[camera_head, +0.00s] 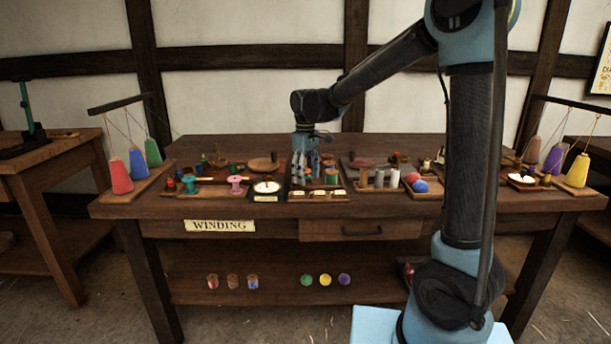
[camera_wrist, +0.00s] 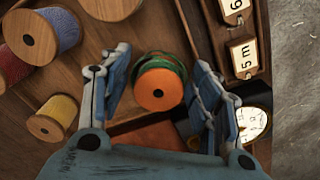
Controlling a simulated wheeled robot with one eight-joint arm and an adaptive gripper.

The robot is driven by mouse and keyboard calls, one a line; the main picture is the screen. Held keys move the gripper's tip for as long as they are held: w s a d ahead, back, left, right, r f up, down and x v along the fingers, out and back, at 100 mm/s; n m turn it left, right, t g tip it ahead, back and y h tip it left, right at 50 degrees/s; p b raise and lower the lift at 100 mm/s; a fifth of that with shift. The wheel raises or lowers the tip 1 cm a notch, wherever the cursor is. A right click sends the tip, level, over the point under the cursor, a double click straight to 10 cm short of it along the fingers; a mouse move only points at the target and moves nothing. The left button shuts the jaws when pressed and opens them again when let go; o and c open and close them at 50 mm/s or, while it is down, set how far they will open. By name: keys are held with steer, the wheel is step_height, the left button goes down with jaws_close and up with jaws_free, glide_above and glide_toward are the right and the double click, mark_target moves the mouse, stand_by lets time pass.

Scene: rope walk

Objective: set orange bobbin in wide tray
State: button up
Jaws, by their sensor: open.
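The orange bobbin (camera_wrist: 158,90), wound with green thread, stands with its round orange end towards the camera in the wrist view. My gripper (camera_wrist: 160,64) is open, with one finger on each side of the bobbin and a visible gap at each finger. In the head view my gripper (camera_head: 308,166) is low over the middle of the table, at the labelled tray (camera_head: 293,195). I cannot tell which of the trays is the wide one.
Wooden spools with blue, red and yellow thread (camera_wrist: 52,118) lie close left of my gripper. Number cards (camera_wrist: 242,55) and a round dial (camera_wrist: 252,122) are at right.

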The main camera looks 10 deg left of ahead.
mark_target(306, 171)
step_height(306, 171, up, 12)
steer(key=shift+r, duration=0.15)
stand_by(0.5)
steer(key=s+d+f+m, duration=0.2)
steer(key=s+d, duration=0.1)
steer(key=d, duration=0.6)
steer(key=s+d+f+m+t, duration=0.1)
steer(key=s+d+m, duration=0.1)
steer(key=d, duration=0.6)
steer(key=s+d+f+m, duration=0.2)
steer(key=s+d, duration=0.1)
steer(key=d, duration=0.6)
steer(key=s+d+f+m+t, duration=0.1)
steer(key=s+d+f+m, duration=0.5)
steer(key=s+d+f, duration=0.8)
step_height(306, 171, down, 2)
steer(key=shift+s+m, duration=0.4)
steer(key=shift+s, duration=0.2)
